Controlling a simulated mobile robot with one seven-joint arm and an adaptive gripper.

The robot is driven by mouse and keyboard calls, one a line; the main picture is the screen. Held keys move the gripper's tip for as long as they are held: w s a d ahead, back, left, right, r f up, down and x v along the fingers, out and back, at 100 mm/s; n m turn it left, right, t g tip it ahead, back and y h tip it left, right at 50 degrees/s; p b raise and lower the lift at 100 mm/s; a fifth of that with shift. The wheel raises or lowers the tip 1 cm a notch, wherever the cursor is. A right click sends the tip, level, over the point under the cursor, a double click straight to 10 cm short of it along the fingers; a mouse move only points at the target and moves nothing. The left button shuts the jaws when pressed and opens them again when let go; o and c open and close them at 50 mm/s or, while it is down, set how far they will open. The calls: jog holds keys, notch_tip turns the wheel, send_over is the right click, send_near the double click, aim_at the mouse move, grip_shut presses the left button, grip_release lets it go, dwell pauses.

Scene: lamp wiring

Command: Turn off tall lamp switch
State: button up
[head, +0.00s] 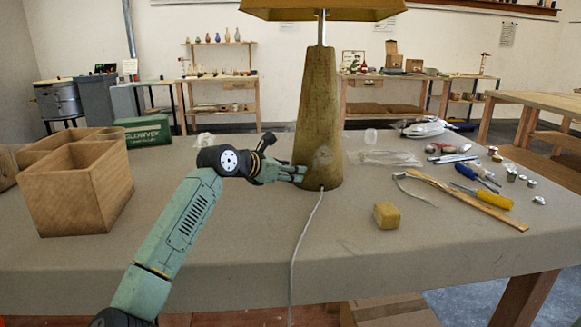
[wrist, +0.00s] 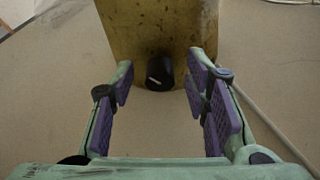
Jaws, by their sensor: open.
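The tall lamp (head: 318,110) stands upright on the table, with a tapered yellow-brown body and a wide shade (head: 322,9) cut off at the top of the head view. The lamp's body also fills the top middle of the wrist view (wrist: 160,28). Its switch (wrist: 159,73) is a round black knob with a pale mark, low on the body. My gripper (head: 300,174) is close to the lower left side of the lamp. In the wrist view my gripper (wrist: 163,85) is open, with its purple-padded fingers on either side of the knob and visible gaps to it.
A pale cord (head: 306,235) runs from the lamp's base over the table's front edge. A wooden box (head: 80,190) stands at left. A yellow block (head: 386,215) lies right of the lamp, with a yellow screwdriver (head: 494,200) and several small items further right.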

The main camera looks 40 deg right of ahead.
jog(key=shift+w+d+f, duration=0.1)
jog(key=shift+d+f, duration=0.05)
jog(key=shift+d, duration=0.2)
jog(key=shift+c, duration=0.4)
grip_shut()
